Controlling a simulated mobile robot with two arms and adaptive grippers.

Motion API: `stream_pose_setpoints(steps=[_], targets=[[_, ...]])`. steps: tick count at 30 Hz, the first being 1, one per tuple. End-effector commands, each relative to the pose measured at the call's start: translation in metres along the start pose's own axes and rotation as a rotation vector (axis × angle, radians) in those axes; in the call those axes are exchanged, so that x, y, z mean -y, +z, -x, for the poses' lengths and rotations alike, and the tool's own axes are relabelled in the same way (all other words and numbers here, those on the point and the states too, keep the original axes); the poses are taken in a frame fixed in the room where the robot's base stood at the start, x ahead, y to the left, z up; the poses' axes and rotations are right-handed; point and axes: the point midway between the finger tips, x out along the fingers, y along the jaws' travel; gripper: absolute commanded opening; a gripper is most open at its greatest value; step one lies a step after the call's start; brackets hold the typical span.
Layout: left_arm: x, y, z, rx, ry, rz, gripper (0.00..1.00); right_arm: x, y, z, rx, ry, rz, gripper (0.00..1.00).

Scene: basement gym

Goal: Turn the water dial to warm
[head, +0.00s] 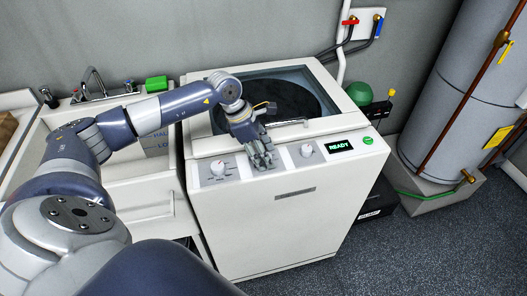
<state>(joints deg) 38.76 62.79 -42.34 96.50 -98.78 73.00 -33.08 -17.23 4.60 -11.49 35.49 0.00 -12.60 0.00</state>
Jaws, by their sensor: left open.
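A white top-loading washing machine (300,225) stands in the middle of the head view. Its front control strip has a left dial (218,168) and a right dial (307,151), with a small display (338,146) reading READY and a green button (368,140). The dial labels are too small to read, so I cannot tell which is the water dial. My left gripper (262,160) is open, fingers pointing down over the panel between the two dials. It appears apart from both dials. My right gripper is not in view.
A utility sink (130,190) with a faucet and a green sponge (156,83) is left of the washer. A large grey tank (450,100) stands at right. Dark floor (430,250) is clear at lower right.

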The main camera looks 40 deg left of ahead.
Motion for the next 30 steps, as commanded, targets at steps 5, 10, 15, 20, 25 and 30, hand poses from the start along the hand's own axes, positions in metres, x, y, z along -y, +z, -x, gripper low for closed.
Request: stream_pose_setpoints(steps=[5, 10, 15, 20, 25, 30], targets=[[0.000, 0.000, 0.000, 0.000, 0.000, 0.000, 0.29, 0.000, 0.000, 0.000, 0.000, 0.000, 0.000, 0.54], [0.000, 0.000, 0.000, 0.001, 0.000, 0.000, 0.05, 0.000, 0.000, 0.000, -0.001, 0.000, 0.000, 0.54], [0.000, 0.000, 0.000, 0.001, -0.002, -0.004, 0.05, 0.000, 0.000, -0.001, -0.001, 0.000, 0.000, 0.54], [-0.001, 0.000, -0.001, 0.003, -0.016, -0.037, 0.05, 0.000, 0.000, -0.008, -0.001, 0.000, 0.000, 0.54], [-0.002, 0.000, -0.003, 0.004, -0.049, -0.121, 0.05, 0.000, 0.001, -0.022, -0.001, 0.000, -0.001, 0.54], [-0.003, 0.000, -0.004, 0.004, -0.100, -0.246, 0.05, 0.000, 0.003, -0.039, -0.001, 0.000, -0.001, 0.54]])
